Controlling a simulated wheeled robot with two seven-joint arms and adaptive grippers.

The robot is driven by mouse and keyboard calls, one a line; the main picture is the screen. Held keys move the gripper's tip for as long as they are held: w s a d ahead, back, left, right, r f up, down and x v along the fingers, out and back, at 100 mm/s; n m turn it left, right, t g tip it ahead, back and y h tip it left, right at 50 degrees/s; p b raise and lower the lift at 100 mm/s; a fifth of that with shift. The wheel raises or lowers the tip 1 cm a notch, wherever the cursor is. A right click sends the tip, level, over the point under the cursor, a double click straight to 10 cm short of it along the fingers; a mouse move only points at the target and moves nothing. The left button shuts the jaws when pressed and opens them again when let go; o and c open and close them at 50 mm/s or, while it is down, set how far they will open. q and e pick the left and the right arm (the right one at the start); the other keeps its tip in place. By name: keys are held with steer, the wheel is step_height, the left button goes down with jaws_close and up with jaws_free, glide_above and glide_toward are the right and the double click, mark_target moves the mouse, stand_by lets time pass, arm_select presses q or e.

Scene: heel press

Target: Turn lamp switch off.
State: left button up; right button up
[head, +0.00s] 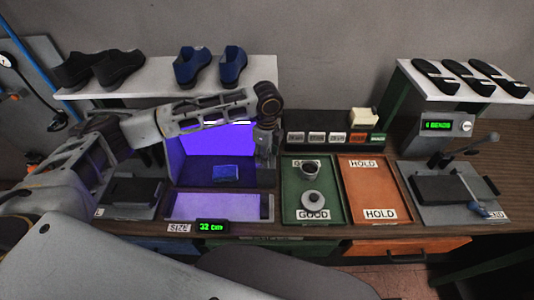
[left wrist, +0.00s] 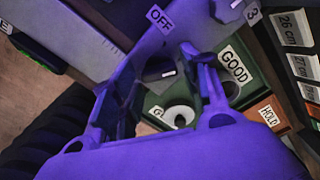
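The lamp is a box glowing violet (head: 215,146), with a blue block (head: 226,173) inside; the light is on. My left gripper (head: 266,150) points down at the box's right side. In the left wrist view, its two fingers (left wrist: 165,95) are spread apart with a gap between them. A grey panel carries an OFF label (left wrist: 160,18). Below the label, a dark piece with a white mark (left wrist: 160,70), seemingly the lamp switch, shows between the fingers. I cannot tell whether the fingers touch it. In the head view the gripper hides the switch. My right gripper is out of view.
Right of the lamp are a green GOOD tray (head: 292,208) holding round pieces and an orange HOLD tray (head: 371,180). A lever press (head: 455,190) is at the right. Shoes (head: 232,66) line the shelf behind.

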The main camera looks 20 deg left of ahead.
arm_select(q)
steer(key=c, duration=0.6)
steer(key=shift+n, duration=0.4)
steer(key=n, duration=0.5)
steer(key=shift+w+n, duration=0.1)
steer(key=shift+n, duration=0.2)
steer(key=n, duration=0.5)
steer(key=shift+n, duration=0.3)
steer(key=shift+w, duration=0.1)
steer(key=o, duration=1)
